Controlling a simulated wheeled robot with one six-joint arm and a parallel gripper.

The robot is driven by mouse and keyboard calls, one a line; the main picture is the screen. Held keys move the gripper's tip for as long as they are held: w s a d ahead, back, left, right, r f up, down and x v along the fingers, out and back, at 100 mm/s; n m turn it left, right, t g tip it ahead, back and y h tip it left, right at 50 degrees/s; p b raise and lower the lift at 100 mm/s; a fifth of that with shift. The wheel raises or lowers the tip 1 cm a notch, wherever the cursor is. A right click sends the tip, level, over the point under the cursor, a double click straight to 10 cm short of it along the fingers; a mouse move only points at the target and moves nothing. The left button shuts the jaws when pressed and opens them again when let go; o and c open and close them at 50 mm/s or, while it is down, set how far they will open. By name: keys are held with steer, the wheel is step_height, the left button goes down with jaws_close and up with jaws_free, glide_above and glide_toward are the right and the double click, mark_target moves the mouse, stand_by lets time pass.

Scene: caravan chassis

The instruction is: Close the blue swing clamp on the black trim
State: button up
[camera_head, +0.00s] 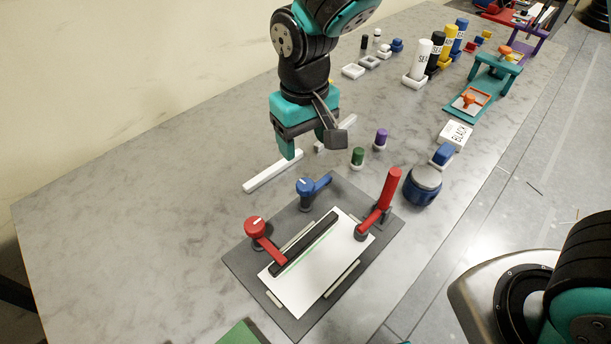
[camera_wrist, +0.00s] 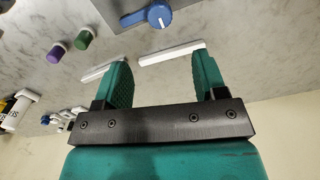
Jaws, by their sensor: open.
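The blue swing clamp (camera_head: 304,186) stands at the back edge of a dark base plate. Its arm points up and right, away from the black trim (camera_head: 305,244), which lies on a white sheet. The clamp also shows at the top of the wrist view (camera_wrist: 157,15). A red clamp (camera_head: 255,226) at the left has its arm over the trim's near end. My gripper (camera_head: 307,147) is open and empty, above the table behind the blue clamp. Its two teal fingers show in the wrist view (camera_wrist: 161,62).
A red clamp with an upright handle (camera_head: 391,187) stands at the plate's right corner. White bars (camera_head: 272,176) lie below my gripper. Green (camera_head: 358,156) and purple (camera_head: 381,136) capped pieces and a round blue pot (camera_head: 422,187) stand to the right. The table left of the plate is clear.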

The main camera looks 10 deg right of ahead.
mark_target(305, 184)
step_height(305, 184, down, 11)
steer(key=shift+f+p, duration=0.2)
steer(key=shift+p, duration=0.6)
jaws_close()
